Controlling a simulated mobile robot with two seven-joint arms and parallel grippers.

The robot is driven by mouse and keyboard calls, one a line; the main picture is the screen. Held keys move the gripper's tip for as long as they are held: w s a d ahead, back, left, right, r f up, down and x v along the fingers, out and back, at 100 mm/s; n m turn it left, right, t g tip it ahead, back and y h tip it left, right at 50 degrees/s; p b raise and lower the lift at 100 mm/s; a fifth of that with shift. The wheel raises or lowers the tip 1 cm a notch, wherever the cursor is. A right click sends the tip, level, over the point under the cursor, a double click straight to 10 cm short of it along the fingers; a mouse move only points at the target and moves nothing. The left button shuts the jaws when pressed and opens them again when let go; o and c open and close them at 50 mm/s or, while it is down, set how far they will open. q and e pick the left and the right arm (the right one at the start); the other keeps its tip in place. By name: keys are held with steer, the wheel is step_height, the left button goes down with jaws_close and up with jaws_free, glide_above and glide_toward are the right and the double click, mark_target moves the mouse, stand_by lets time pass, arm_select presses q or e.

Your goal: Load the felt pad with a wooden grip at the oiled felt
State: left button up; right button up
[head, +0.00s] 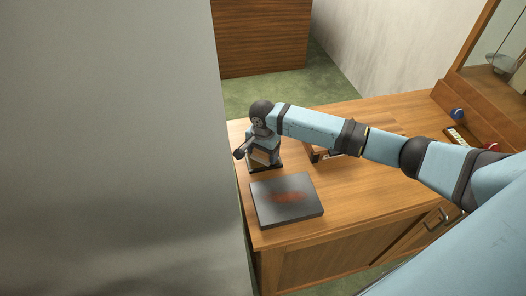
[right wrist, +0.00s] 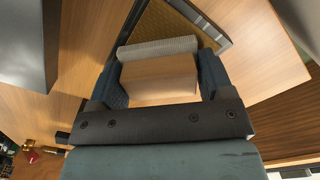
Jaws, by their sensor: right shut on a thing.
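My right gripper (head: 263,157) points down over the left end of the wooden bench. It is shut on the felt pad's wooden grip, and in the right wrist view the wooden block (right wrist: 158,80) sits between the two blue fingers. The pale grey felt edge (right wrist: 158,47) of the pad shows beyond the wood. Below it lies a yellow-brown felt (right wrist: 180,25) in a dark-rimmed tray, which looks like the oiled felt. The gripper and pad hide much of this tray. I cannot tell whether the pad touches the felt. My left gripper is not in view.
A dark slab (head: 314,209) with a reddish mark lies in front of the gripper. A wooden object (head: 318,155) is partly hidden behind my arm. A blue knob (head: 457,114) and a glass-fronted case (head: 490,85) stand at the right. A large grey surface (head: 110,150) fills the left.

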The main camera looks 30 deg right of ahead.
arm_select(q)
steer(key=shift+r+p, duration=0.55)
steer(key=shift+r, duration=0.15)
arm_select(e)
steer(key=shift+s+f, duration=0.1)
steer(key=shift+f, duration=0.05)
stand_by(1.6)
step_height(320, 180, up, 3)
steer(key=p, duration=0.3)
steer(key=shift+f, duration=0.1)
step_height(320, 180, up, 2)
steer(key=p, duration=0.3)
step_height(320, 180, up, 2)
steer(key=shift+p, duration=0.45)
steer(key=shift+r, duration=0.2)
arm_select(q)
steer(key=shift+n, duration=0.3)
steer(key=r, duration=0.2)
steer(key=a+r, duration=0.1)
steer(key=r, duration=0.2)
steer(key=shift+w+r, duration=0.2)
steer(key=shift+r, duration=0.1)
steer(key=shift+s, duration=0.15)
